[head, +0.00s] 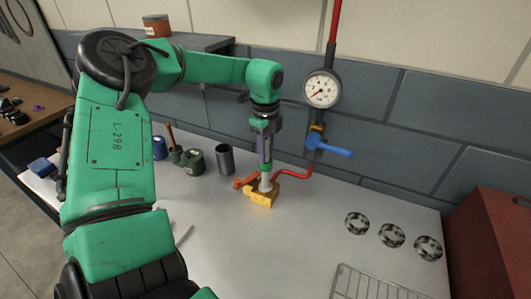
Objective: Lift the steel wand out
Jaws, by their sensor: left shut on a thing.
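My left gripper (265,166) points straight down over the white table and is shut on the upper part of the steel wand (265,184). Only a short pale grey length of the wand shows below the fingers. Its lower end meets the yellow casing (262,199) on the table; whether it is still seated inside cannot be told. An orange-red part (245,182) lies against the casing's left side. A red hose (292,174) runs from near the casing up to the wall pipe. My right gripper is not in view.
A dark grey cup (225,160) and green binoculars (190,160) stand left of the casing. A gauge (322,89) and blue valve handle (334,150) are on the wall pipe. Three patterned discs (392,236), a wire rack (370,284) and a red box (490,245) are right.

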